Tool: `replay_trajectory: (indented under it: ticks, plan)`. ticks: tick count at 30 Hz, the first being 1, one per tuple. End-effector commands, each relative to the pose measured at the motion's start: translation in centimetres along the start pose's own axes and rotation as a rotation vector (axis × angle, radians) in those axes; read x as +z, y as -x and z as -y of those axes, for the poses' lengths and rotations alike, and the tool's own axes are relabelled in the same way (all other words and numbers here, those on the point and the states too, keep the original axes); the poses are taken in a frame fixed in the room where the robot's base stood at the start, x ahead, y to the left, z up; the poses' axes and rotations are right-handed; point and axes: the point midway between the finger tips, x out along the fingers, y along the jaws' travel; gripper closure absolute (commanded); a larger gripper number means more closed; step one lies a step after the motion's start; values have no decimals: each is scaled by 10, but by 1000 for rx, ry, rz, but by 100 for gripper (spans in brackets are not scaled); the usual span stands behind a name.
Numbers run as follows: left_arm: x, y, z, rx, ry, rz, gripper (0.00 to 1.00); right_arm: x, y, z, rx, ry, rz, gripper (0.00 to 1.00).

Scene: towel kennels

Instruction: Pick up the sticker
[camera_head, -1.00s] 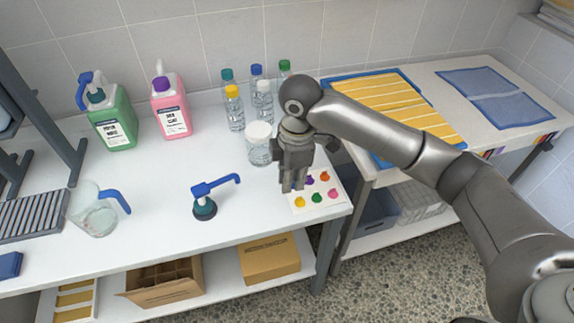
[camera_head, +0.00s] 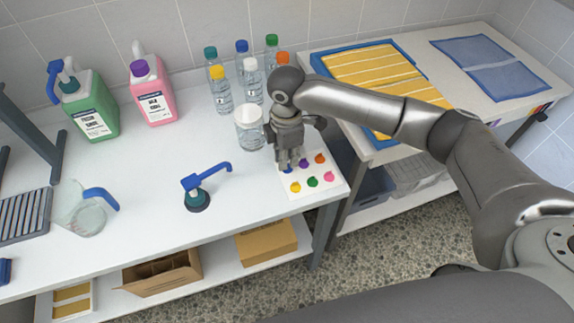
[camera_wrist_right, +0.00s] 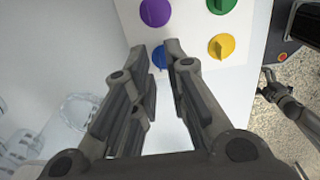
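A white sheet (camera_head: 333,187) lies near the right end of the white table. It carries several round coloured stickers: yellow (camera_head: 295,187), green (camera_head: 313,182), pink (camera_head: 329,176), orange (camera_head: 319,158), purple (camera_head: 304,163) and blue (camera_head: 287,169). My right gripper (camera_head: 290,163) points down at the sheet's left part, over the blue sticker. In the right wrist view, its two fingertips (camera_wrist_right: 159,48) stand a narrow gap apart, with the blue sticker (camera_wrist_right: 159,58) between them, partly hidden. Contact cannot be told. A dark gripper, apparently my left (camera_wrist_right: 283,97), shows over the floor, too small to read.
A clear jar (camera_head: 249,130) stands close left of my right gripper, with several capped bottles (camera_head: 221,95) behind. A blue-topped pump (camera_head: 197,197) is on the table's middle. A second table (camera_head: 420,60) with a yellow striped towel (camera_head: 370,75) stands at right.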

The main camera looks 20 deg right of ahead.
Motion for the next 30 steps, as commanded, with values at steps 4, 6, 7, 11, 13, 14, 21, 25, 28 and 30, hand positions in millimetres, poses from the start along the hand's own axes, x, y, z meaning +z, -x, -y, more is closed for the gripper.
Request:
replay_trajectory:
  ticks: [4,6,7,11,13,14,21,25,28,30]
  plan:
    - [-12,1,2,-2,0,-18,9,0,-14,0,-1,1,0,86]
    - [-10,0,2,-2,1,-16,9,0,-16,0,0,1,0,86]
    - [-9,0,2,-2,1,-13,9,0,-16,0,1,1,0,86]
    - [-1,0,1,-1,2,-1,9,0,-16,0,1,2,0,86]
    - [4,1,0,-1,2,6,9,0,-16,0,1,1,0,93]
    - [5,1,0,0,2,8,9,0,-16,0,1,1,0,96]
    - [9,1,0,0,3,15,9,0,-16,0,1,1,0,100]
    - [8,1,1,-1,3,13,9,0,-16,0,1,1,0,100]
    - [7,0,1,-2,3,12,9,0,-15,0,1,1,-1,100]
    - [6,0,2,-2,3,10,9,0,-12,0,2,1,-1,100]
